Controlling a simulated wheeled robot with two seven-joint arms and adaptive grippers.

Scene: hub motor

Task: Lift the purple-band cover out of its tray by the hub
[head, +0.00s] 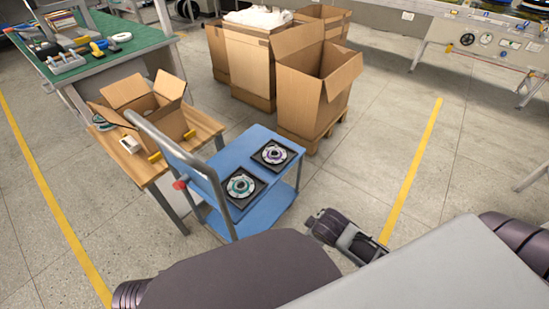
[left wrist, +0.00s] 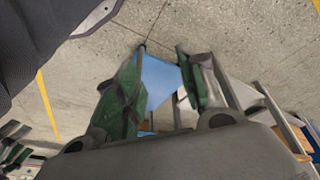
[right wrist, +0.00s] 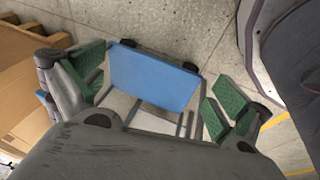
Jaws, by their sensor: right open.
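The purple-band cover (head: 273,154) lies in a black square tray (head: 277,170) on the far end of the blue cart's top. A teal-band cover (head: 241,186) lies in a second black tray nearer me. My right gripper (right wrist: 155,85) is open and empty, with its green pads wide apart; blue cart surface shows beyond them. My left gripper (left wrist: 158,75) is also open and empty, its pads closer together, with a strip of blue between them. No cover shows in either wrist view. Both grippers are apart from the covers.
The blue cart (head: 259,139) has a push handle on its left. A wooden table (head: 150,172) with an open cardboard box (head: 160,110) stands left of it. Large cartons (head: 300,90) stand behind. Floor right of the cart is mostly free, with a yellow line (head: 412,170).

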